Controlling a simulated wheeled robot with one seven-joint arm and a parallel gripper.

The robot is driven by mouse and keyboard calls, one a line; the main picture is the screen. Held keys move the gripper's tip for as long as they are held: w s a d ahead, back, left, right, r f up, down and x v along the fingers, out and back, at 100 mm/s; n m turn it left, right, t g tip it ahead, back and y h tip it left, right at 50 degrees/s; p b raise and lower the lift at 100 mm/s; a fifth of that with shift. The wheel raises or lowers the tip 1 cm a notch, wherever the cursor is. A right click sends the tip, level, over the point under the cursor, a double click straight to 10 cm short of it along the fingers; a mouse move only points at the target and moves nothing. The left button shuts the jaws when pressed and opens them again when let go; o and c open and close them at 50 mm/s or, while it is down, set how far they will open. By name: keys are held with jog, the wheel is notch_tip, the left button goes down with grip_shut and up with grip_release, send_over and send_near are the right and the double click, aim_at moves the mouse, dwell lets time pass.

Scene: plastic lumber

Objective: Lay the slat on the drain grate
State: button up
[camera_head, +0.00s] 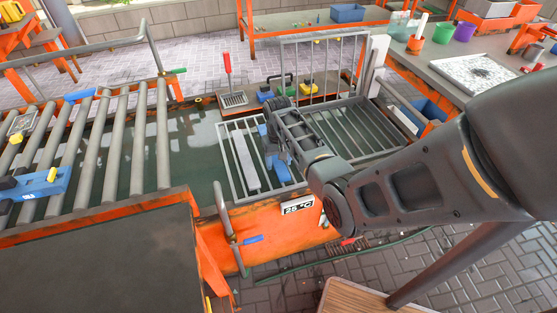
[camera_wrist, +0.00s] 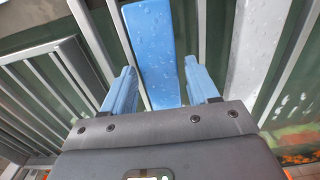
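A wet blue slat (camera_wrist: 152,40) lies on bars in the wrist view, with its near end between my gripper's blue fingers. My gripper (camera_wrist: 161,72) is open, and a narrow gap shows on each side of the slat. A small grate (camera_head: 234,99) is set in a ledge behind the rack.
The barred rack (camera_head: 350,129) spans a tank of dark water (camera_head: 195,150), with an upright barred panel (camera_head: 322,65) behind. A roller conveyor (camera_head: 112,140) is on the left. Yellow, blue and green items stand on the back ledge. A bench with pots (camera_head: 443,33) is at right.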

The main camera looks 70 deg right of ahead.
jog(key=shift+o, duration=1.1)
jog(key=shift+r, duration=3.9)
